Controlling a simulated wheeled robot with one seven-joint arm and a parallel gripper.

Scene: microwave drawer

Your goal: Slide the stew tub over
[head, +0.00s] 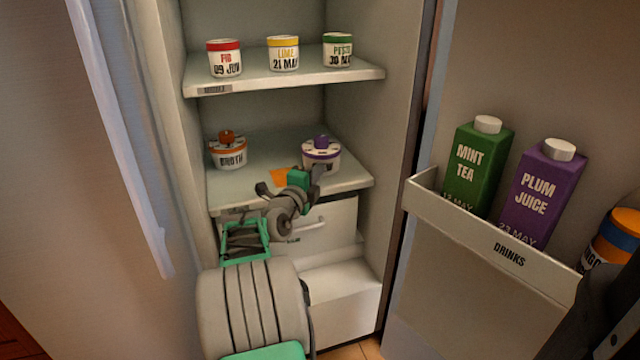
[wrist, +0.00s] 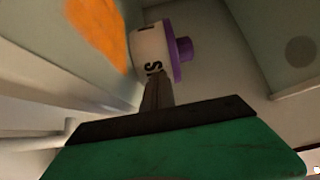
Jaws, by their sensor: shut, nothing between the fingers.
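A white tub with a purple lid and purple knob (head: 321,152) stands upright on the lower fridge shelf, to the right. Its label is mostly hidden in the head view. In the wrist view the tub (wrist: 152,48) appears sideways, with a letter S readable, which fits the stew tub. My gripper (head: 318,172) is shut and empty, its fingertips at the front of this tub. In the wrist view the closed fingers (wrist: 157,92) overlap the tub's lower edge. I cannot tell whether they touch it. An orange patch (head: 279,175) lies on the shelf left of the tub.
A broth tub (head: 229,152) with an orange knob stands at the left of the same shelf. Tubs of fig (head: 224,59), lime (head: 283,54) and pesto (head: 337,50) stand on the shelf above. The open door's drinks rack (head: 480,238) holds cartons at the right.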

